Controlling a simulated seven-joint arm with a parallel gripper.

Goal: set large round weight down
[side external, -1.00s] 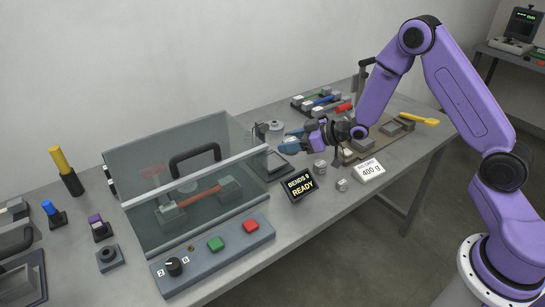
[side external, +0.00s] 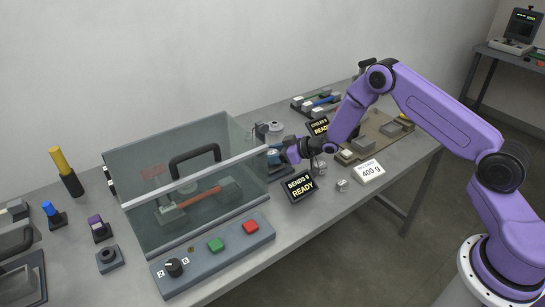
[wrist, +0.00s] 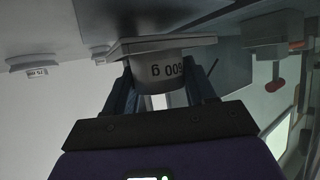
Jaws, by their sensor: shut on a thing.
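A round grey weight marked 600 g (wrist: 168,68) is between the two fingers of my gripper (wrist: 160,98) in the wrist view, its label upside down in the picture. My gripper is shut on it. A flat, wider grey plate (wrist: 160,45) meets the weight's far end; I cannot tell whether it is part of the weight or a surface under it. In the side external view my gripper (side external: 277,155) is low over the table, just right of the clear-walled box, and the held weight is mostly hidden there.
The clear box (side external: 150,220) with a black handle stands close left of my gripper. A round grey object (side external: 275,129) stands behind.

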